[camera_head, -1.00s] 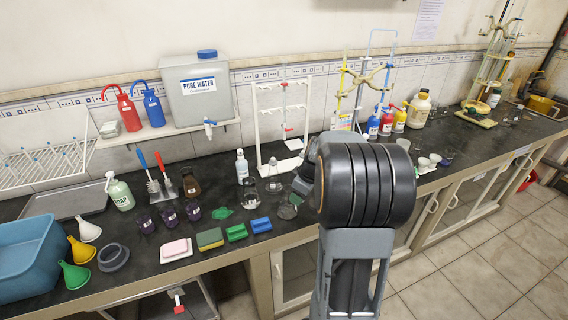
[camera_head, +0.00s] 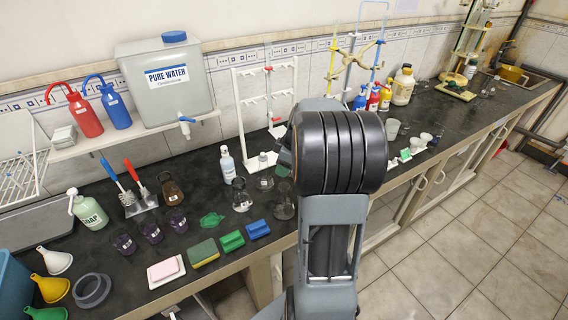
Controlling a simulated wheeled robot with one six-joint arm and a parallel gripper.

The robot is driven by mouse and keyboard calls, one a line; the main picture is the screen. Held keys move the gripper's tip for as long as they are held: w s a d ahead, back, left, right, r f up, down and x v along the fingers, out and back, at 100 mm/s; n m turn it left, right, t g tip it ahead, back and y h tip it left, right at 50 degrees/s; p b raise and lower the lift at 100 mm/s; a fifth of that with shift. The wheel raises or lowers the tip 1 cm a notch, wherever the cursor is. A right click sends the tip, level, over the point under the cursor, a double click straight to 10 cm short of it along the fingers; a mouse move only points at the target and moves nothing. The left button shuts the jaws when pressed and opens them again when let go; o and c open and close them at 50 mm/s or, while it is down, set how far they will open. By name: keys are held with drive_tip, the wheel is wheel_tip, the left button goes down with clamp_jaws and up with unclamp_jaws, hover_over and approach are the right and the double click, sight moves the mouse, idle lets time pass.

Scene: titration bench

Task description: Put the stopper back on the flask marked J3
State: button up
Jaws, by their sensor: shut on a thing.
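Clear conical flasks stand near the bench's front middle: one at left (camera_head: 242,197), one behind it (camera_head: 264,178), and a darker-looking one (camera_head: 284,205) nearest my arm. Their marks are too small to read, so I cannot tell which is J3. My gripper (camera_head: 284,158) shows only as a dark part left of my arm's big black joint, just above the darker-looking flask. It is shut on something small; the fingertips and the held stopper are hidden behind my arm. Whether it touches a flask cannot be told.
A white rack (camera_head: 240,120) and a white squeeze bottle (camera_head: 228,165) stand behind the flasks. A green patch (camera_head: 212,220), green block (camera_head: 231,241), blue block (camera_head: 257,229) and sponge (camera_head: 203,253) lie at the front left. White cups (camera_head: 425,139) stand right of my arm.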

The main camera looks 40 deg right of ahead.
wheel_tip(320, 180, down, 6)
drive_tip(key=b, duration=0.3)
drive_tip(key=shift+a+r+b, duration=0.1)
drive_tip(key=shift+r+b, duration=0.1)
drive_tip(key=shift+b, duration=0.2)
drive_tip(key=shift+b, duration=0.45)
idle(1.4)
drive_tip(key=shift+f+b, duration=0.15)
drive_tip(key=shift+b, duration=0.4)
idle(1.0)
idle(0.4)
drive_tip(key=o, duration=1)
drive_tip(key=shift+o, duration=0.4)
drive_tip(key=o, duration=0.4)
drive_tip(key=shift+c, duration=0.2)
